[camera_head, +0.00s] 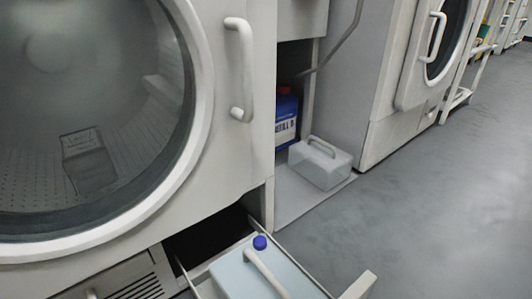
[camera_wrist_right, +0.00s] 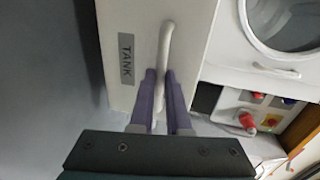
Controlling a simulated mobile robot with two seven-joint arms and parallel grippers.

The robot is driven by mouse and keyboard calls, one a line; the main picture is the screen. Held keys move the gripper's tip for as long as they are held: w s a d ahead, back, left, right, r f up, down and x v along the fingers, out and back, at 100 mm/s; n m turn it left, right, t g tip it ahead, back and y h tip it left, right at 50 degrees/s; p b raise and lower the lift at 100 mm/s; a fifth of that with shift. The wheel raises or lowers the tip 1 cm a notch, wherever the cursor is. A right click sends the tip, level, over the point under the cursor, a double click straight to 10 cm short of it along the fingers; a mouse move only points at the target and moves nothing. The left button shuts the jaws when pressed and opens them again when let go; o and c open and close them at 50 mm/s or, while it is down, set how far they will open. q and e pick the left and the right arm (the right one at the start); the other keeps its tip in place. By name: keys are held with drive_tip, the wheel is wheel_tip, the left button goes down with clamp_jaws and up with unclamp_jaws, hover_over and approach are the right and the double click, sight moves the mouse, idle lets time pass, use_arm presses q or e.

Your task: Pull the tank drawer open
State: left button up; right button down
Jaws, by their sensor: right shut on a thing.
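The tank drawer (camera_head: 182,270) stands pulled out below the large round door at the bottom of the head view. A pale tank with a blue cap (camera_head: 260,242) and a carrying handle sits inside it. The drawer's near part is cut off by the picture's lower edge. In the right wrist view the white drawer front (camera_wrist_right: 188,20) carries a grey label reading TANK (camera_wrist_right: 126,59) and a pale bar handle (camera_wrist_right: 164,45). My right gripper (camera_wrist_right: 163,76) has its purple fingers on both sides of this handle, shut on it. My left gripper is in neither view.
A blue canister (camera_head: 286,118) stands in an open bay, with a translucent container (camera_head: 321,163) on the floor plate before it. A second machine (camera_head: 390,80) stands beyond. The grey floor (camera_head: 440,200) at right is clear.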

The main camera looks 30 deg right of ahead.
drive_tip(key=shift+s+r, duration=0.1)
idle(0.3)
drive_tip(key=c, duration=1.3)
unclamp_jaws()
drive_tip(key=o, duration=0.4)
drive_tip(key=shift+s, duration=0.3)
drive_tip(key=shift+w, duration=0.1)
